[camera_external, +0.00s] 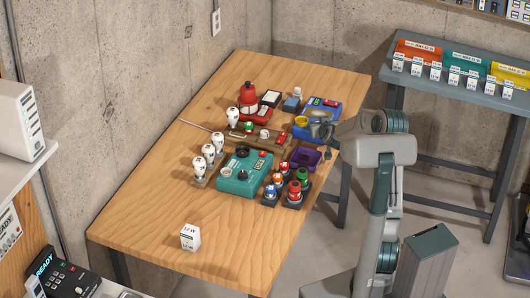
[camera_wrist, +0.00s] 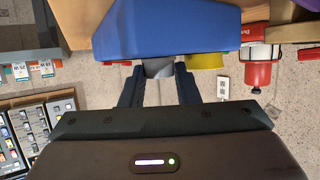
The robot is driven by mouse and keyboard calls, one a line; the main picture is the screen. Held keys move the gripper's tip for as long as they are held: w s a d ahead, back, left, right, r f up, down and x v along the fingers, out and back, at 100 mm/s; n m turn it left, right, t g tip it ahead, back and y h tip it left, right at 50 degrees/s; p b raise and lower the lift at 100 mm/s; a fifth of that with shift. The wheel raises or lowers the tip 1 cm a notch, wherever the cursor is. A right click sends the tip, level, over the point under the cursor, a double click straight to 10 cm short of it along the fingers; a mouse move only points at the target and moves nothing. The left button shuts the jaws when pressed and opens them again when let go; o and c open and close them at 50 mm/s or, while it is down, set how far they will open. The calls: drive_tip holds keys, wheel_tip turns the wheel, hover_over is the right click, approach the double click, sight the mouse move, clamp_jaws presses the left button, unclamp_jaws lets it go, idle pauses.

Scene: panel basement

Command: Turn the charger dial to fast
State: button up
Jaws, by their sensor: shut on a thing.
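The blue unit (camera_external: 326,103) stands at the far right of the wooden table and fills the top of the wrist view (camera_wrist: 170,30). I take it to be the charger. A grey round knob (camera_wrist: 158,68) sticks out from it, between the two dark fingers of my gripper (camera_wrist: 158,75). My gripper is shut on this knob. In the external view my gripper (camera_external: 320,128) is at the unit and partly covers it. A yellow round part (camera_external: 301,121) is beside the gripper and shows in the wrist view (camera_wrist: 206,61). The knob's setting and markings cannot be read.
A teal box (camera_external: 240,178) with black knobs, a purple tray (camera_external: 306,157), a red lantern-like object (camera_external: 249,98) and several white bulbs share the table (camera_external: 150,225). A white box (camera_external: 190,237) stands near its front, where the surface is mostly clear.

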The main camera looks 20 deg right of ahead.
drive_tip(key=shift+r, duration=0.15)
idle(0.4)
drive_tip(key=o, duration=1)
drive_tip(key=shift+c, duration=0.2)
drive_tip(key=b+v, duration=0.2)
drive_tip(key=v, duration=1.1)
drive_tip(key=shift+s+a, duration=0.2)
drive_tip(key=shift+s, duration=0.2)
drive_tip(key=shift+w, duration=0.1)
